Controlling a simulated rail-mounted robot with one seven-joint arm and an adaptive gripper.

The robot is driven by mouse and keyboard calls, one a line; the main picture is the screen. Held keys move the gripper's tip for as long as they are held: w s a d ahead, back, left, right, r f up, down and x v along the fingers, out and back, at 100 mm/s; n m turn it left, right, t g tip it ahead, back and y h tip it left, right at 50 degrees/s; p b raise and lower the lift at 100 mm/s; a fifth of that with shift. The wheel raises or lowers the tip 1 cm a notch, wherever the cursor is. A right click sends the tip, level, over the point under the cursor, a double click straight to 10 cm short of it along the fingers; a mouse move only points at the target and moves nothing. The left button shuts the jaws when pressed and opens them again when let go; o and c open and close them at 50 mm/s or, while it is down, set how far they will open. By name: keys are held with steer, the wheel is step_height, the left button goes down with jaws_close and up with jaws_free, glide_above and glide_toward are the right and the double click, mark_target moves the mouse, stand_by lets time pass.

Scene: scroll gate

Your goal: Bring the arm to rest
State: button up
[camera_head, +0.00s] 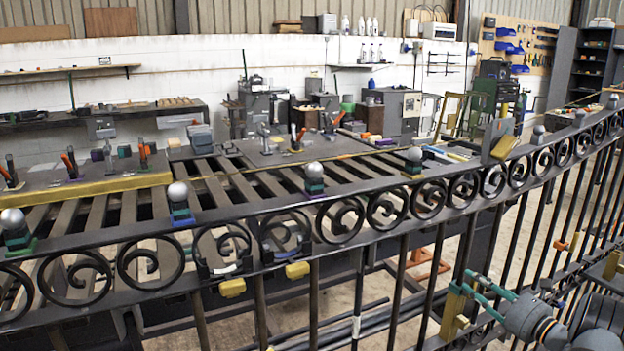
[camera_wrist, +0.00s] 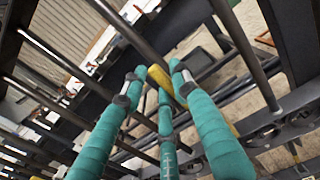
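My gripper (camera_head: 462,281) is at the lower right of the head view, beside the upright bars of the dark scroll gate (camera_head: 404,285). Its teal fingers reach left toward a yellow upright piece (camera_head: 452,314) at the bars. In the wrist view, the three teal fingers of my gripper (camera_wrist: 160,76) have their tips apart. A yellow piece (camera_wrist: 186,91) lies at or just beyond the tips. Whether it touches them is hard to tell. My arm comes in from the lower right corner.
The gate's curved top rail with scrolls crosses the whole head view. Yellow blocks (camera_head: 297,270) hang under the scrolls at the left. Behind stands a slatted bench with silver-knobbed clamps (camera_head: 314,172). Bare floor (camera_head: 345,285) shows through the bars.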

steer(key=shift+w+a, duration=0.2)
steer(key=shift+w, duration=0.1)
steer(key=shift+d, duration=0.15)
steer(key=shift+s, duration=0.1)
